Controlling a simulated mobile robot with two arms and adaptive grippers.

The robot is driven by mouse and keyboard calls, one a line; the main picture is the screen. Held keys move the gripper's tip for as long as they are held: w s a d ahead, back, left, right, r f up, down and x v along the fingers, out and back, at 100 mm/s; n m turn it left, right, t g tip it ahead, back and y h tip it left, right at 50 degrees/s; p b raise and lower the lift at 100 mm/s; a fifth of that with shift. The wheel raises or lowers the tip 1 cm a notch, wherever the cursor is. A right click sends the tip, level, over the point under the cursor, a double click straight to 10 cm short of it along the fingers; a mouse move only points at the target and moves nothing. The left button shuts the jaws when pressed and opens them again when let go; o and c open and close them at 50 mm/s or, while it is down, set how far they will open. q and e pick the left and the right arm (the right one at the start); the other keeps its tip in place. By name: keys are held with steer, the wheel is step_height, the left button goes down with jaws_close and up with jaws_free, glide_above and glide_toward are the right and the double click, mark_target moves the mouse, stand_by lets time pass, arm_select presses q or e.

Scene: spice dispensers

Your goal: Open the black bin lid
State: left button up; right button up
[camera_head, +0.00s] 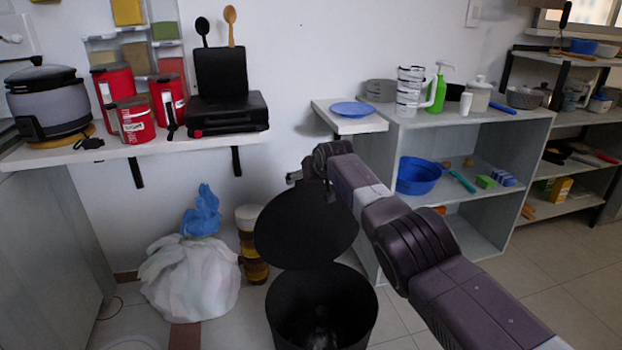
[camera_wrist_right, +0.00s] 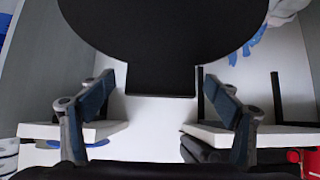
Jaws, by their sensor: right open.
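The black bin (camera_head: 320,312) stands on the floor at the bottom centre of the head view, and I can see into its dark inside. Its round black lid (camera_head: 303,232) stands raised and tilted above the bin's far side. The lid also fills the top of the right wrist view (camera_wrist_right: 165,30), with a dark squarish tab (camera_wrist_right: 160,80) at its edge. My right gripper (camera_wrist_right: 158,98) is open, with its blue-grey fingers apart on either side of that tab. In the head view my right arm hides most of the gripper. My left gripper is not in view.
A white bag (camera_head: 190,280) and stacked brown containers (camera_head: 250,245) stand left of the bin. A shelf unit (camera_head: 470,225) stands to its right. A wall shelf (camera_head: 110,152) holds red tins (camera_head: 135,120) and a black appliance (camera_head: 225,115).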

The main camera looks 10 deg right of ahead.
steer(key=shift+s+r, duration=0.2)
steer(key=v, duration=1.1)
steer(key=shift+s, duration=0.25)
stand_by(0.4)
steer(key=shift+r, duration=0.1)
